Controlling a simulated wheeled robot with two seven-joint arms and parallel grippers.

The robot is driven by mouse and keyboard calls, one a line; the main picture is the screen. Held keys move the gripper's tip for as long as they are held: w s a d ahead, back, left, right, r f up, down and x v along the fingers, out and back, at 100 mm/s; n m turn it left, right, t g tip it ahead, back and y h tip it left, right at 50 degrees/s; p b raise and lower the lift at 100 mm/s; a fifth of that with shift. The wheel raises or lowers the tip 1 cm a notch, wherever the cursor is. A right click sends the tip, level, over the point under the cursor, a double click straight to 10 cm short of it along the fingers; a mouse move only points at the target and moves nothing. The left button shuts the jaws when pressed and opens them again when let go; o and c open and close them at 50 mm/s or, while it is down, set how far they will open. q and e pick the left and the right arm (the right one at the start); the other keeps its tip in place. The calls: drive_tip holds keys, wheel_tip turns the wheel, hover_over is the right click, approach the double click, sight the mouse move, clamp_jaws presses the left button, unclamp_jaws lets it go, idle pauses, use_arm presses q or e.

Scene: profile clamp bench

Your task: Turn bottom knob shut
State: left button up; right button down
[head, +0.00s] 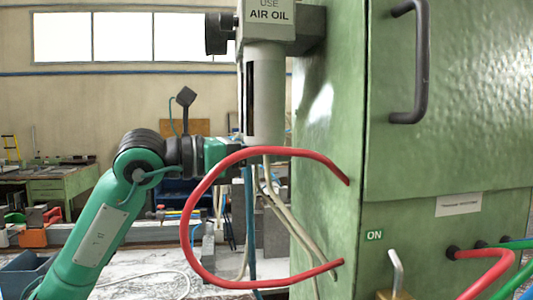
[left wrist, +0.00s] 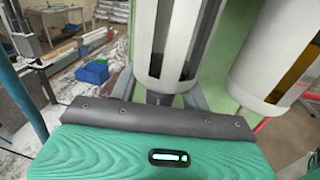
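A pale cylindrical bowl (head: 265,95) with a dark sight slot hangs under a housing labelled "AIR OIL" (head: 266,12) on the green cabinet. In the left wrist view the bowl (left wrist: 172,35) is straight ahead, with a small grey bottom knob (left wrist: 160,98) under it, partly hidden by my gripper's body. My left gripper (head: 238,155) is at the bowl's lower end in the head view. In the wrist view its two grey fingers (left wrist: 160,92) stand apart, one on each side of the knob; I cannot tell whether they touch it. My right gripper is not in view.
A second pale bowl (left wrist: 275,50) stands close on the right in the wrist view. A red hose (head: 190,225) loops below my left gripper, beside hanging pale cables (head: 290,220). The green cabinet (head: 325,150) is close on the right. A workbench (head: 70,190) stands far left.

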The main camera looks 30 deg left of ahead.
use_arm(q)
drive_tip(key=shift+s+a+f, duration=0.1)
drive_tip(key=shift+s+a, duration=0.2)
drive_tip(key=shift+a, duration=0.05)
drive_tip(key=b+v, duration=0.4)
drive_tip(key=v, duration=0.9)
drive_tip(key=shift+b, duration=0.3)
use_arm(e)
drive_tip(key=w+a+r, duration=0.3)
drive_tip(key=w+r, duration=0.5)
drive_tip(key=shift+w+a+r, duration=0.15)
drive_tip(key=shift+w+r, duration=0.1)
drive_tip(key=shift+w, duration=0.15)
